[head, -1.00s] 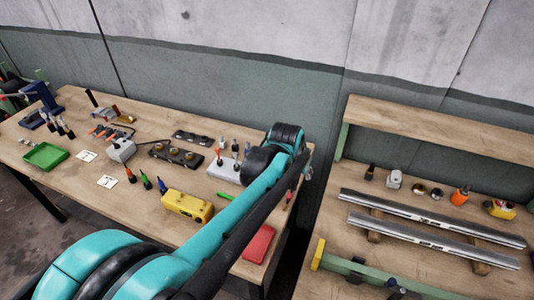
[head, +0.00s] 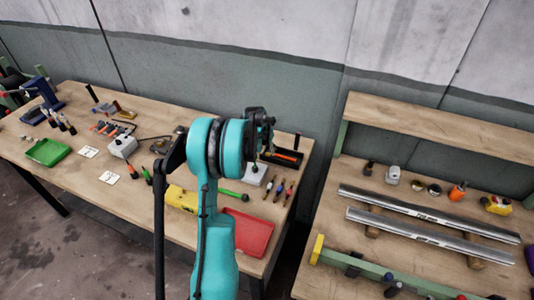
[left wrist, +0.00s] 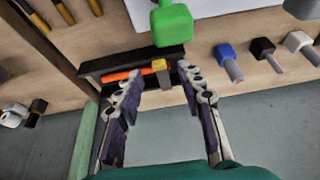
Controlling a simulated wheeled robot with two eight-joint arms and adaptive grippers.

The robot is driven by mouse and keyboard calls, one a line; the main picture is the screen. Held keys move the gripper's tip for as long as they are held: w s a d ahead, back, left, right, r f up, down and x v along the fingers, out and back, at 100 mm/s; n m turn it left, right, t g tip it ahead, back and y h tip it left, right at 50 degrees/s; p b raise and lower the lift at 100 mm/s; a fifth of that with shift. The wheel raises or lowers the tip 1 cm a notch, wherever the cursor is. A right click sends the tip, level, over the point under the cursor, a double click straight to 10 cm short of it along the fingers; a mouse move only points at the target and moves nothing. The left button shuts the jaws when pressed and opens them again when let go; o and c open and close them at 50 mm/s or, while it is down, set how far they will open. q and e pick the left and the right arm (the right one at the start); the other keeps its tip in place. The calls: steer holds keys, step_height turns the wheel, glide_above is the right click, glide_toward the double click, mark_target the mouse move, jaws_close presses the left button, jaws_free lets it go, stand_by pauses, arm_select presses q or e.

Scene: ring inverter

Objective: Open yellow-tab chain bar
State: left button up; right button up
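The chain bar appears to be the black tray-like bar (left wrist: 135,62) with an orange strip (left wrist: 122,75) and a yellow tab (left wrist: 160,66), in the left wrist view. In the head view the black bar with orange (head: 284,156) lies at the table's back right corner. My left gripper (left wrist: 160,84) is open, its two fingers apart on either side below the tab, with nothing between them. It also shows in the head view (head: 262,128), beside and above the bar. Whether a finger touches the bar I cannot tell. My right gripper is not in view.
A green block-like head (left wrist: 172,25) and several coloured pegs (left wrist: 228,58) are close to the bar. A red tray (head: 248,234), a yellow box (head: 180,197) and a green tray (head: 48,152) stand on the table. A second bench (head: 400,248) with metal rails is at right.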

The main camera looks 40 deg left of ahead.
arm_select(q)
steer(key=shift+x, duration=1.4)
jaws_close()
steer(key=shift+w+r, duration=0.1)
